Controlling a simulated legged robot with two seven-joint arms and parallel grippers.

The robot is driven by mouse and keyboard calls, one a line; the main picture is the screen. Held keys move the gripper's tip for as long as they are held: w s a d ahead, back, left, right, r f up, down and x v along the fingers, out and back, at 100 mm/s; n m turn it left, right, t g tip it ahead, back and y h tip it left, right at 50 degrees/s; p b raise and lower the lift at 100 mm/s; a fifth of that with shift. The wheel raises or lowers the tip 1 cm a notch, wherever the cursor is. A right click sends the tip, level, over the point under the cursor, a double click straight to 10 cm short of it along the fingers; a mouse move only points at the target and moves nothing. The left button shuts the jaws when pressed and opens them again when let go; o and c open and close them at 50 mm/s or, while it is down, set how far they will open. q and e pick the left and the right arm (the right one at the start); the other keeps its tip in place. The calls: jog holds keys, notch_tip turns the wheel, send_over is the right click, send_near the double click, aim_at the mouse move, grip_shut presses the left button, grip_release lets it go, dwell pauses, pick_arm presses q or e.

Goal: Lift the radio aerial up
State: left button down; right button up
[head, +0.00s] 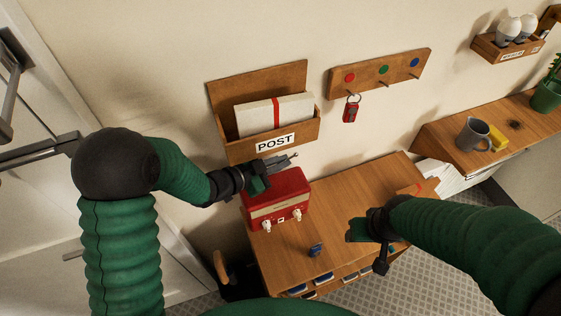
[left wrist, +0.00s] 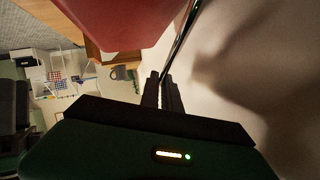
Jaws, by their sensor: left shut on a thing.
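The red radio (head: 285,190) stands on the wooden desk against the wall, its cream front and two pale knobs facing the room. In the left wrist view the radio (left wrist: 115,22) fills the top left. The aerial (left wrist: 182,42) is a thin metal rod running beside the radio to my finger tips. My left gripper (head: 283,164) is at the radio's top rear edge, and its fingers (left wrist: 163,82) are shut on the aerial. In the head view the aerial is hard to tell from the fingers. My right gripper (head: 358,230) hangs over the desk's right part; its finger gap is unclear.
A wooden post holder (head: 228,98) with a parcel is on the wall just behind my left gripper. A key rack (head: 380,74) with a red key fob (head: 351,110) hangs to its right. A small dark blue object (head: 316,250) is on the desk (head: 350,185). A mug (head: 473,137) stands on the right shelf.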

pick_arm(q)
jog(key=shift+s+f, duration=0.1)
jog(key=shift+f, duration=0.05)
jog(key=shift+s+a+r+t+h+b, duration=0.15)
jog(key=shift+a+r+t+h+b, duration=0.45)
jog(key=shift+b, duration=0.6)
jog(key=a+r+t+h+b, duration=0.1)
jog(key=b, duration=0.1)
jog(key=s+a+r+n+h+b, duration=0.1)
jog(key=b, duration=0.2)
jog(key=shift+a+r+t+h, duration=0.15)
jog(key=shift+r+t+h, duration=0.1)
jog(key=shift+t+h, duration=0.15)
jog(key=shift+s+a+r+n+t+h+b, duration=0.35)
jog(key=shift+a+r+n+t+h+b, duration=0.25)
jog(key=shift+b, duration=0.5)
jog(key=shift+s+a+r+h, duration=0.1)
jog(key=shift+a+r+h, duration=0.2)
jog(key=shift+a, duration=0.05)
jog(key=c, duration=1.6)
grip_release()
jog(key=shift+a+r, duration=0.1)
jog(key=shift+o, duration=0.2)
jog(key=shift+r, duration=0.1)
